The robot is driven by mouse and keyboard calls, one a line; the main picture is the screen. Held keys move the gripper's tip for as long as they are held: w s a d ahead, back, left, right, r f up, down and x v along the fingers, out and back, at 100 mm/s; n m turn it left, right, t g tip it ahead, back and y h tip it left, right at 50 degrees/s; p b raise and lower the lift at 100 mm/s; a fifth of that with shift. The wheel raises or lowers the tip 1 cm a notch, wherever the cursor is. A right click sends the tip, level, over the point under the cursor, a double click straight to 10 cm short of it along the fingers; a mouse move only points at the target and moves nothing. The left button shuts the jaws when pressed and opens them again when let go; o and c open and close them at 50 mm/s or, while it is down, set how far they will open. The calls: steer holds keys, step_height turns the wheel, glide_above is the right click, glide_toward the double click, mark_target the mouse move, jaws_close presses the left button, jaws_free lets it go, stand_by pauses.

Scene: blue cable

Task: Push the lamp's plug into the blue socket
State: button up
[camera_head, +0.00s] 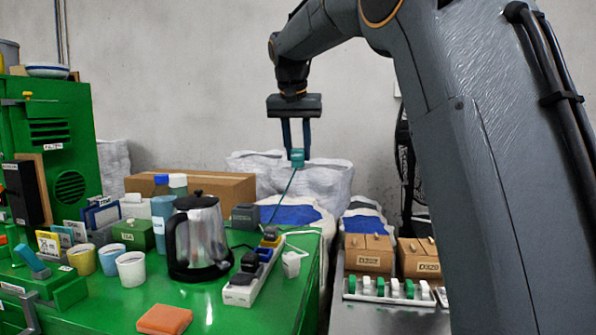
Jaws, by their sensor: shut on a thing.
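My gripper (297,155) is raised well above the green table, fingers pointing down. It is shut on a teal plug (297,161). A thin teal cable (283,195) runs from the plug down to the table behind the power strip; its far end is hidden. The white power strip (236,297) lies on the table to the right of the kettle. It carries several dark plugs or blocks, with a bluish patch (264,254) near its middle and a yellow part (271,241) at its far end. I cannot clearly make out the blue socket's opening. No lamp is clearly recognisable.
A steel kettle (198,237) stands close left of the strip. A small white cup (291,264) is at its right, near the table edge. An orange block (164,319) lies in front. Several cups, bottles and boxes fill the left. A grey box (245,216) stands behind.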

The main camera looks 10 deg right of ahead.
steer(key=shift+r, duration=0.5)
steer(key=shift+w+a+f+p, duration=0.1)
steer(key=shift+a+f+p, duration=0.2)
steer(key=shift+p, duration=0.1)
steer(key=shift+s+a+f+p, duration=0.3)
steer(key=shift+a+f+p, duration=1)
steer(key=shift+f, duration=2.6)
steer(key=shift+s+a+f+p, duration=0.45)
steer(key=shift+a+f, duration=1.55)
steer(key=shift+f, duration=1.85)
steer(key=shift+s+a+f+p, duration=0.2)
steer(key=shift+a+f+p, duration=1.15)
steer(key=shift+f, duration=2.55)
steer(key=shift+a+f+b, duration=0.3)
steer(key=shift+f+b, duration=0.15)
steer(key=shift+b, duration=0.15)
